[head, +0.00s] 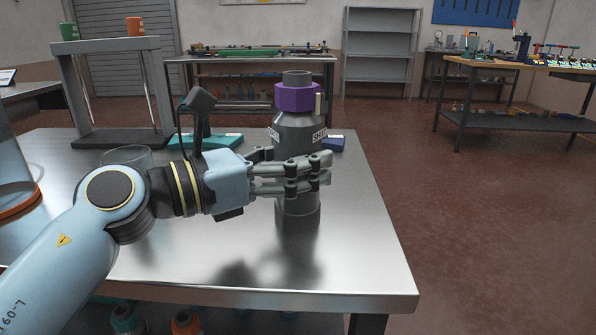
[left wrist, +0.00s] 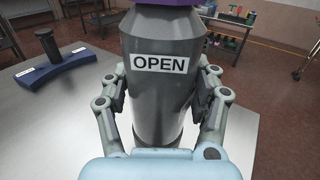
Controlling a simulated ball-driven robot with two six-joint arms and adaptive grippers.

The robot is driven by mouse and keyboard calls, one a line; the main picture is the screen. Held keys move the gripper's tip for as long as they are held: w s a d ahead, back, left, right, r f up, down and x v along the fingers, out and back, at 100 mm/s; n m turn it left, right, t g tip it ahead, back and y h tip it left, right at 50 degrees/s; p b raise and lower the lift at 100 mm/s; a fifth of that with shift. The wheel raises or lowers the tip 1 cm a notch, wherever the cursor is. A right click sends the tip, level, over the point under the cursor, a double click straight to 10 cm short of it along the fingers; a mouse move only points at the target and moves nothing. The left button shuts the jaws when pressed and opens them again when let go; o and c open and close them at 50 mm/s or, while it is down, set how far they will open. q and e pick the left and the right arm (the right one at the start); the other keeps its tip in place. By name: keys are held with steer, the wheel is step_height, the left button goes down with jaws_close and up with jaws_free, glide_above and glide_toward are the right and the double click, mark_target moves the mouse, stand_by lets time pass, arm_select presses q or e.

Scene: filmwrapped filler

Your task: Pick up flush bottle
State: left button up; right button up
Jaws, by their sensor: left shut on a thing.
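The flush bottle (head: 296,135) is a grey bottle with a purple collar near its top and white labels. It stands upright over the metal table (head: 365,240), towards its right side. I cannot tell whether its base touches the table. My left gripper (head: 328,168) is shut around the bottle's lower body, coming in from the left. In the left wrist view the bottle (left wrist: 160,85) fills the space between the two fingers, with an "OPEN" label facing the camera. Its top is cut off there. My right gripper is not in view.
A blue item (head: 333,143) lies behind the bottle; a teal item (head: 222,141) lies behind my left wrist. A clear round dish (head: 126,156) and a grey stand with cups (head: 105,45) are at left. The table's front is clear.

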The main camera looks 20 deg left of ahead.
mark_target(298, 128)
arm_select(q)
steer(key=shift+r, duration=0.25)
steer(key=shift+r+p, duration=0.8)
steer(key=shift+r, duration=1.1)
steer(key=s+a+r+p, duration=0.3)
steer(key=s+r, duration=0.4)
steer(key=s, duration=0.4)
steer(key=shift+a+p, duration=0.25)
steer(key=shift+p, duration=0.25)
steer(key=shift+s, duration=0.1)
steer(key=shift+r+p, duration=2.5)
steer(key=shift+p, duration=0.15)
